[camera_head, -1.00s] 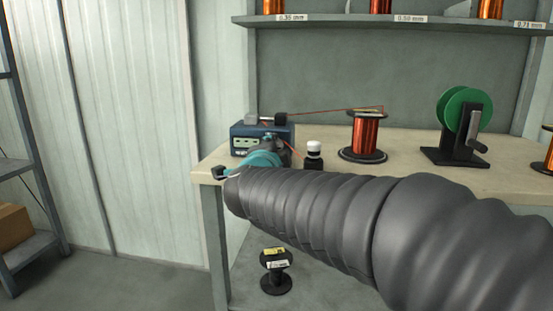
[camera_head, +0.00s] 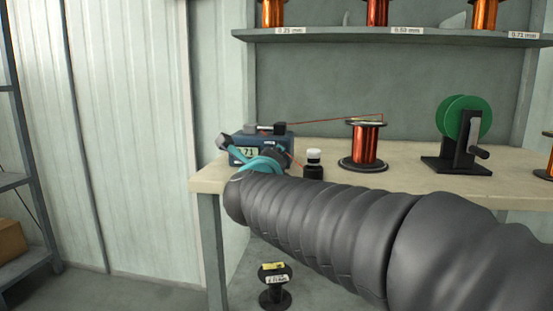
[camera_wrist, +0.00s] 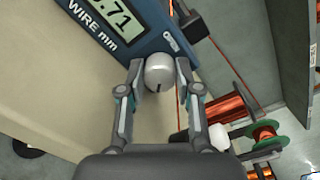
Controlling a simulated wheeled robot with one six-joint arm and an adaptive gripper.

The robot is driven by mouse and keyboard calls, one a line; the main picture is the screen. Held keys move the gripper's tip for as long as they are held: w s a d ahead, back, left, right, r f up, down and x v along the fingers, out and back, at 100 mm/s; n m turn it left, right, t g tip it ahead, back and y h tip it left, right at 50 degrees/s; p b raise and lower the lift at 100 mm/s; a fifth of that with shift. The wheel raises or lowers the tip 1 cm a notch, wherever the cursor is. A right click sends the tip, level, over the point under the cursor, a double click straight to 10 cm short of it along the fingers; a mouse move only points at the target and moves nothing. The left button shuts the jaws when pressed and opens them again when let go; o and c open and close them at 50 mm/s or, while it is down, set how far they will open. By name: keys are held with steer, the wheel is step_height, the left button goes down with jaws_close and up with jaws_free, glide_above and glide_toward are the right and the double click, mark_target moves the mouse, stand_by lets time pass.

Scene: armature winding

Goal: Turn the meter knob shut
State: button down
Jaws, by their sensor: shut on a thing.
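The meter (camera_head: 284,146) is a blue box at the left end of the bench. Its display shows partly in the head view. In the wrist view the meter (camera_wrist: 150,43) fills the top, with ".71" on its display and "WIRE mm" below. The round grey knob (camera_wrist: 159,70) has a dark notch at its lower edge. My gripper (camera_wrist: 160,73) has one finger on each side of the knob and is shut on it. In the head view my gripper (camera_head: 258,160) is in front of the meter, and the knob is hidden.
A copper wire (camera_head: 330,119) runs from the meter to a copper spool (camera_head: 364,146). A white-capped dark bottle (camera_head: 313,160) stands near my arm. A green winder (camera_head: 465,118) is further right. A shelf (camera_head: 350,37) hangs above the bench (camera_head: 415,182).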

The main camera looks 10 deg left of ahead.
steer(key=shift+m, duration=0.6)
steer(key=c, duration=1.1)
jaws_free()
steer(key=s, duration=1.2)
